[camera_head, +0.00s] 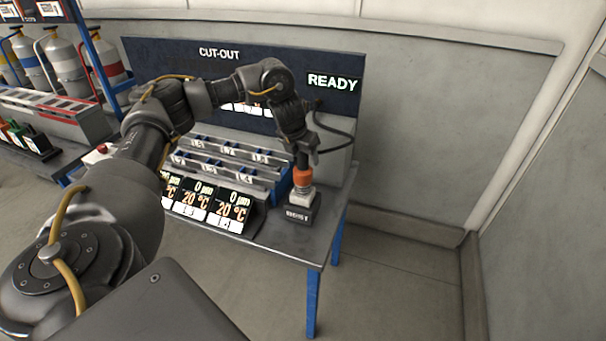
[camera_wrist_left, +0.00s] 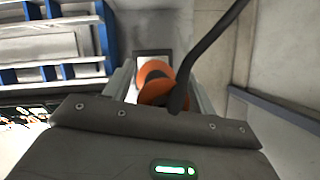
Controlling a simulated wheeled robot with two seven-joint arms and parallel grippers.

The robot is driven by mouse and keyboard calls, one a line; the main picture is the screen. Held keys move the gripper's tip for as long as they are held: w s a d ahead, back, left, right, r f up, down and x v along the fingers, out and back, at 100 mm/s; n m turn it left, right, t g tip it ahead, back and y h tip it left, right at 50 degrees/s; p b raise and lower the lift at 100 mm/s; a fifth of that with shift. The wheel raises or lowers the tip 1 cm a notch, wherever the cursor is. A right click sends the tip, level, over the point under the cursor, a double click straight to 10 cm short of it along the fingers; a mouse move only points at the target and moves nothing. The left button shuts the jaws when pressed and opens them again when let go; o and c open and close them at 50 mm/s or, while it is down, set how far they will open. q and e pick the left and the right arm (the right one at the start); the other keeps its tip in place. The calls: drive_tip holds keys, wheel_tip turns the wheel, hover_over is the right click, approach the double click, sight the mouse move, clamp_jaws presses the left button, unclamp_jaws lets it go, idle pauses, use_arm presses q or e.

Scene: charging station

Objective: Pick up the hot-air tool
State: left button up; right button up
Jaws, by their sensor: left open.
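The hot-air tool (camera_head: 303,176) has an orange body and stands upright in its dark rest (camera_head: 298,214) at the right end of the table. My left gripper (camera_head: 304,160) reaches down over the tool from above. In the left wrist view the orange top of the tool (camera_wrist_left: 155,80) lies between the two open fingers, and a dark cable runs up and right from it. The head view does not show whether the fingers touch the tool. My right gripper is in neither view.
The table (camera_head: 262,236) also holds a blue rack (camera_head: 228,160) with grey compartments and several small temperature displays (camera_head: 226,208). A panel marked CUT-OUT and READY (camera_head: 290,70) stands behind. Gas cylinders (camera_head: 65,62) stand at far left. The floor to the right is clear.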

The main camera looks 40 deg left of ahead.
use_arm(q)
drive_tip(key=shift+c, duration=0.3)
clamp_jaws()
idle(0.4)
drive_tip(key=shift+r, duration=0.1)
